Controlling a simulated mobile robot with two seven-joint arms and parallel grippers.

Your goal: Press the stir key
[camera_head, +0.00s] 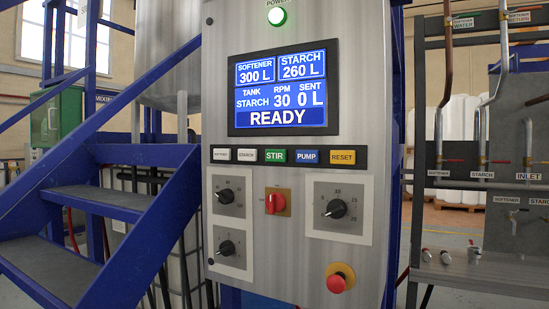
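The green STIR key (275,155) sits in the middle of a row of keys on the grey control panel (260,275). Left of it are the white SOFTENER key (221,154) and the white STARCH key (246,154). Right of it are the blue PUMP key (307,156) and the yellow RESET key (342,157). The blue display (283,88) above reads softener 300 L, starch 260 L, tank starch, RPM 30, sent 0 L, READY. A lit green power lamp (277,16) is at the top. Neither gripper is in view.
Below the keys are a red switch (275,201), black dials (337,208) and a red mushroom button (337,281). Blue stairs (120,215) stand at left. A dark pipe rack (480,150) with valves stands at right. Nothing visible stands before the panel.

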